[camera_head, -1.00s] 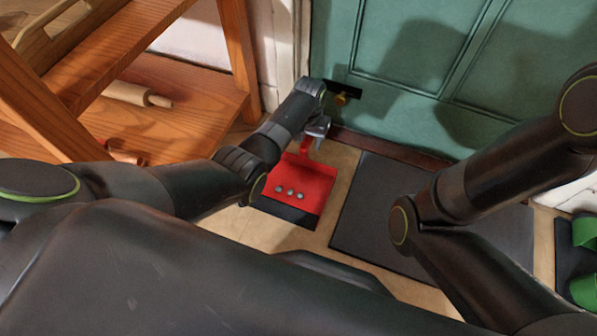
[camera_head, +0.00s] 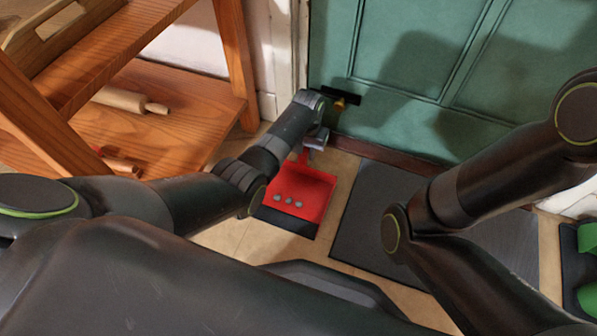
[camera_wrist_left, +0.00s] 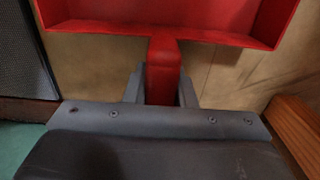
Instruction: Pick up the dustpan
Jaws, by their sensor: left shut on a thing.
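The red dustpan (camera_head: 306,190) is below my left arm in the head view, with several grey round pebble-like bits on it and a black front lip. My left gripper (camera_head: 316,142) is at its handle, by the door. In the left wrist view the red handle (camera_wrist_left: 162,72) stands between the two grey fingers of my left gripper (camera_wrist_left: 161,88), which are shut on it. The red pan (camera_wrist_left: 200,18) extends beyond the handle. I cannot tell whether the dustpan touches the floor. My right gripper is out of view; only the right arm shows.
A green door (camera_head: 410,60) with a brass knob stands behind. A dark mat (camera_head: 375,215) lies right of the dustpan. A wooden shelf (camera_head: 165,95) with a rolling pin (camera_head: 132,100) stands left. Green footwear (camera_head: 588,240) is at the far right.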

